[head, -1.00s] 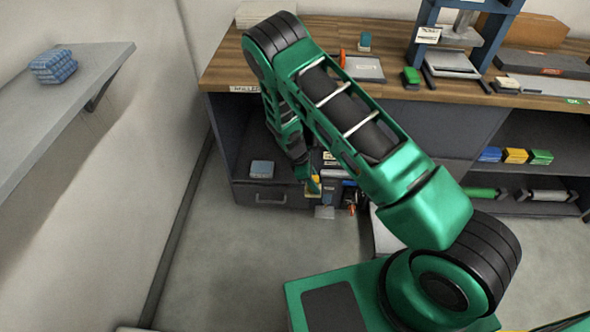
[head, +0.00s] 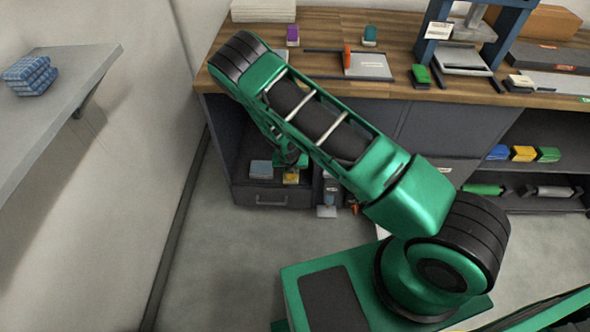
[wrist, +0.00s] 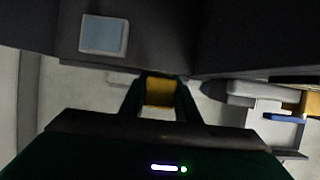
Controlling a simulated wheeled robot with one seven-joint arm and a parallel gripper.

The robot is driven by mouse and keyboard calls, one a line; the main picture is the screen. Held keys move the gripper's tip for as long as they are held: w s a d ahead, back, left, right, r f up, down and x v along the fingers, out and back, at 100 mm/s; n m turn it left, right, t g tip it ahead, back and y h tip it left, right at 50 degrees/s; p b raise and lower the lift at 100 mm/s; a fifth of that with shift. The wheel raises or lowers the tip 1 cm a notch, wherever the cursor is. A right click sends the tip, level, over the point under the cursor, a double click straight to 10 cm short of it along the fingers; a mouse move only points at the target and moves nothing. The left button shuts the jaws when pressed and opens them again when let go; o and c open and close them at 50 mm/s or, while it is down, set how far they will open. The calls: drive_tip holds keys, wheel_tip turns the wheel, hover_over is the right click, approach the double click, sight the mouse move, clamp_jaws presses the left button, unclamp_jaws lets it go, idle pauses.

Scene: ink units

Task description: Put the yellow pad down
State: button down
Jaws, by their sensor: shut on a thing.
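The yellow pad (wrist: 159,93) is between the two fingers of my gripper (wrist: 160,88) in the wrist view, and the fingers are shut on it. In the head view the yellow pad (head: 291,177) shows small below the end of my arm, at the front of the low open compartment under the bench. My gripper (head: 290,164) is mostly hidden there by my own arm. I cannot tell whether the pad touches the surface under it.
A blue-grey pad (head: 261,169) lies in the compartment just left of the yellow pad; the wrist view shows it too (wrist: 103,35). A drawer (head: 262,198) is below. Dark holders with tools (head: 330,190) stand close on the right. The wooden bench top (head: 330,40) is above.

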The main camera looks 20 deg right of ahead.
drive_tip(key=w+d+f, duration=0.1)
drive_tip(key=w+f, duration=0.1)
drive_tip(key=w, duration=0.1)
drive_tip(key=w+d+f, duration=0.2)
drive_tip(key=w, duration=0.1)
drive_tip(key=w+d+f, duration=0.1)
drive_tip(key=w+f, duration=0.1)
drive_tip(key=w, duration=0.1)
drive_tip(key=shift+w+d+f, duration=0.1)
drive_tip(key=shift+w+d, duration=0.15)
drive_tip(key=shift+d, duration=0.05)
drive_tip(key=shift+f, duration=2.05)
drive_tip(key=c, duration=1.3)
unclamp_jaws()
drive_tip(key=shift+c, duration=0.2)
drive_tip(key=v, duration=1.2)
